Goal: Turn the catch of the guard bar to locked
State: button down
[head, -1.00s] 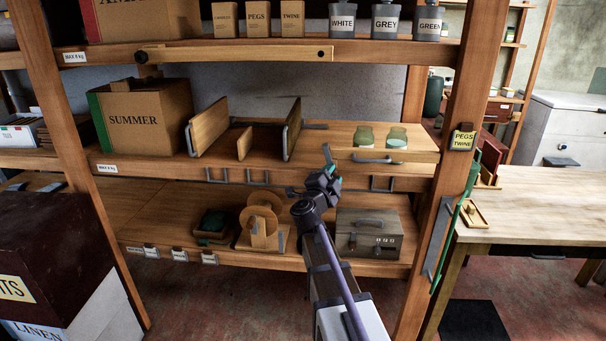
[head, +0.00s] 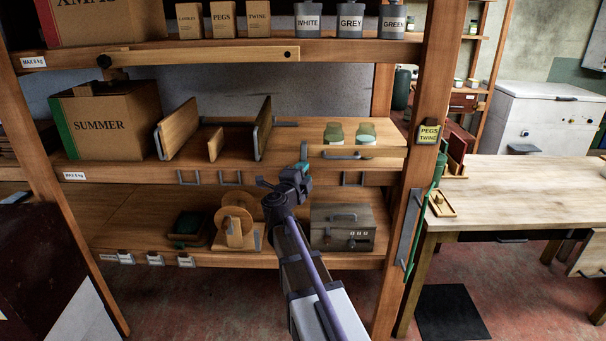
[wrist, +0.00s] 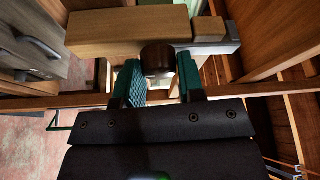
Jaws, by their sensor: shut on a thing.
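A long wooden guard bar (head: 205,57) runs along the front of the top shelf in the head view. A dark round knob (head: 103,61) is at its left end and a small dark pivot at its right end. My gripper (head: 303,168) is well below and right of it, in front of the middle shelf. In the wrist view my teal-padded fingers (wrist: 160,80) are on either side of a dark brown round knob (wrist: 157,60), against a wooden block (wrist: 125,30). The fingers hide the knob's sides. I cannot tell whether this knob is the catch.
Two jars (head: 365,133) stand on the middle shelf near a grey handle (head: 345,156). A grey metal box (head: 342,227) sits below, right of my arm. The shelf's right post (head: 418,180) stands close by. A wooden table (head: 520,190) with a mostly clear top is at right.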

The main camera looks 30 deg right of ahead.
jog(key=c, duration=0.7)
grip_release()
jog(key=shift+c, duration=0.2)
jog(key=v, duration=1)
jog(key=shift+s+a+b, duration=0.25)
jog(key=shift+a+b, duration=0.1)
